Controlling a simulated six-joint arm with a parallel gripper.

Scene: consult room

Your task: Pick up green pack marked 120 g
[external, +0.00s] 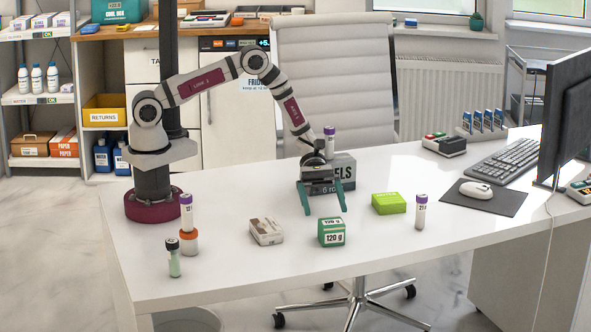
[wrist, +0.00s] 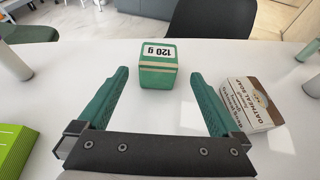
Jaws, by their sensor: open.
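The green pack marked 120 g (external: 331,232) stands on the white table, a small box with white labels on its top and front. In the wrist view the green pack (wrist: 158,66) is ahead, centred between the finger lines and beyond the fingertips. My gripper (external: 324,212) is open, its teal fingers pointing down and forward, just behind the pack in the external view. In the wrist view my gripper (wrist: 158,76) has nothing between its fingers.
An oatmeal soap box (external: 266,231) lies left of the pack. A lime green box (external: 389,203) and a purple-capped tube (external: 420,212) are to the right. Capped tubes (external: 187,220) stand near my base. A grey box (external: 343,170) is behind my gripper. The table (external: 290,262) is clear in front.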

